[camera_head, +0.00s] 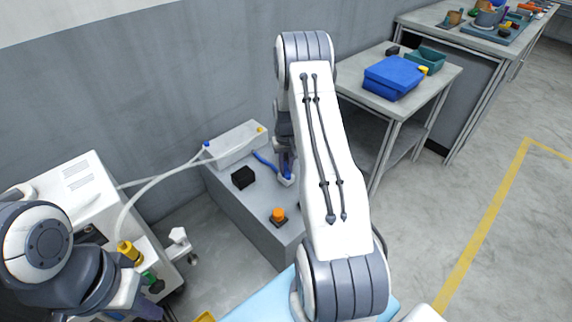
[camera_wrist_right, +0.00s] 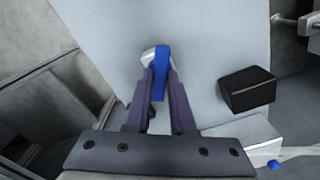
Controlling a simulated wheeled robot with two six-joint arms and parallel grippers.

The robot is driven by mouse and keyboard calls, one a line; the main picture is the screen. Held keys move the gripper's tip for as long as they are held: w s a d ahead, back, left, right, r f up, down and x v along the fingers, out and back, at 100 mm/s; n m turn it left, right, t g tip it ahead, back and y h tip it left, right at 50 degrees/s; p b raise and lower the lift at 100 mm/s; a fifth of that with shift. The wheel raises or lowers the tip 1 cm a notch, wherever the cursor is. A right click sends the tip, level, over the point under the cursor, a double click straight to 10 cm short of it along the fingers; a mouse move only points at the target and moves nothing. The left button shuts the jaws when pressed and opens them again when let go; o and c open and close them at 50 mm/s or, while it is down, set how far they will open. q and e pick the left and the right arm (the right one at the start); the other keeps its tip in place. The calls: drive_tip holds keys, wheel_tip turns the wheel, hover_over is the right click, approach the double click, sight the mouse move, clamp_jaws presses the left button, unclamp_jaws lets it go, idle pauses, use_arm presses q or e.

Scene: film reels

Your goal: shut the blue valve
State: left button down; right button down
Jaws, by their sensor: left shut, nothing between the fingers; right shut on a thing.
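The blue valve (camera_wrist_right: 160,66) has a blue lever handle on a small white body, on the top of the grey bench (camera_head: 228,200). In the head view its blue handle (camera_head: 266,162) shows just left of my right gripper (camera_head: 286,166), partly hidden by it. In the wrist view my right gripper (camera_wrist_right: 161,88) is shut on the blue handle, one finger on each side. The white body is just past the fingertips. My left gripper (camera_head: 148,311) is at the lower left edge of the head view, shut and empty, partly cut off.
On the bench are a black block (camera_head: 243,177), an orange knob (camera_head: 278,215) and a white box (camera_head: 236,145) with hoses. A white machine (camera_head: 80,190) stands left. A side table (camera_head: 436,75) with a blue folded item (camera_head: 394,75) stands right. The right floor is clear.

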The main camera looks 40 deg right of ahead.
sight(286, 168)
drive_tip(key=m+p, duration=0.1)
drive_tip(key=m, duration=0.5)
drive_tip(key=shift+r+m, duration=0.1)
drive_tip(key=shift+m, duration=0.2)
drive_tip(key=m, duration=0.5)
drive_tip(key=shift+m, duration=0.4)
drive_tip(key=c, duration=0.8)
unclamp_jaws()
drive_tip(key=shift+o, duration=0.2)
wheel_tip(286, 168, up, 10)
drive_tip(key=shift+r, duration=0.2)
